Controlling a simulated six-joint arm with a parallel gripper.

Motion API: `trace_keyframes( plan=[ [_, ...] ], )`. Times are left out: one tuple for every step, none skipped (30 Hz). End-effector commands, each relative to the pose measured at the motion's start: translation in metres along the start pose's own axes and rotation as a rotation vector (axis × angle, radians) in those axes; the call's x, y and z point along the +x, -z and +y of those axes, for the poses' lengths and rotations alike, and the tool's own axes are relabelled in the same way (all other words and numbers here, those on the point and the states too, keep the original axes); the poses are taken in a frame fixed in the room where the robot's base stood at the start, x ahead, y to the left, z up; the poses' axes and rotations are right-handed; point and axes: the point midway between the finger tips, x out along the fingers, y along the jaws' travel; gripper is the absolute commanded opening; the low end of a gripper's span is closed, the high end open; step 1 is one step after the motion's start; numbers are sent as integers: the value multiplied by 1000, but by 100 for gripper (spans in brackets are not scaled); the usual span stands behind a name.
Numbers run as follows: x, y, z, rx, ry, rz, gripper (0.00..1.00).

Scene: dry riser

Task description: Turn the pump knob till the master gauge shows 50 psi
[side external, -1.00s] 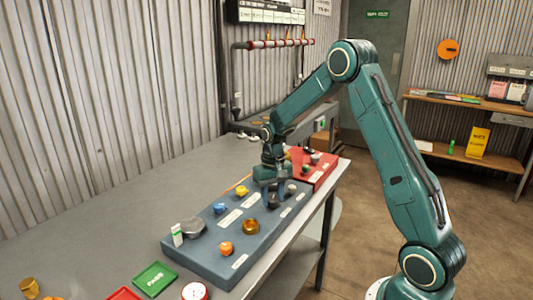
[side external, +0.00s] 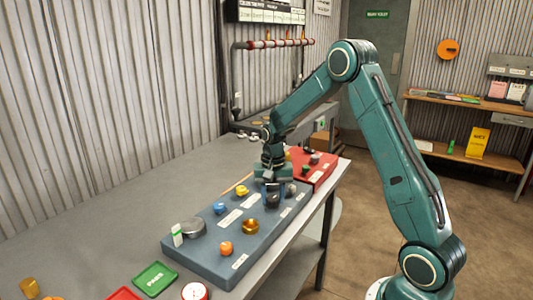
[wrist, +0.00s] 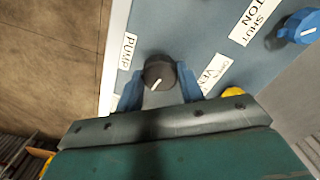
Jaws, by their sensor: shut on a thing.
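The pump knob (wrist: 159,74) is black with a white pointer line. It sits on the blue-grey panel next to the label "PUMP" (wrist: 128,51) in the wrist view. My gripper (wrist: 158,92) has its two blue fingers on either side of the knob and is shut on it. In the side view my gripper (side external: 268,190) points down at the far end of the panel (side external: 206,262), and the dark knob (side external: 272,201) shows just below it. I cannot make out a master gauge reading in either view.
A blue knob (wrist: 300,27) marked "SHUT" is nearby on the panel. Yellow, orange and brass fittings (side external: 250,226) stand along the panel. A red box (side external: 316,171) sits beyond it. Green and red cards (side external: 155,278) lie at the near end of the bench.

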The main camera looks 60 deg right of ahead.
Motion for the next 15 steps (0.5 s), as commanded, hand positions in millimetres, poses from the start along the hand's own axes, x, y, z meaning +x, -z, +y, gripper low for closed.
trace_keyframes(
  plan=[
    [-1, -1, 0, -1, -1, -2, 15],
    [-1, -1, 0, -1, -1, -2, 15],
    [-1, -1, 0, -1, -1, -2, 15],
    [-1, -1, 0, -2, -1, -2, 42],
    [-1, -1, 0, -2, -1, -2, 47],
    [-1, -1, 0, -2, -1, -2, 55],
    [-1, -1, 0, -2, -1, -2, 59],
    [0, 0, 0, -2, 0, -1, 59],
    [0, 0, 0, -2, 0, -1, 59],
    [0, 0, 0, -2, 0, -1, 59],
    [0, 0, 0, -2, 0, -1, 59],
    [0, 0, 0, -2, 0, -1, 59],
    [0, 0, 0, -2, 0, -1, 59],
    [0, 0, 0, -2, 0, -1, 59],
    [0, 0, 0, -2, 0, -1, 59]
  ],
)
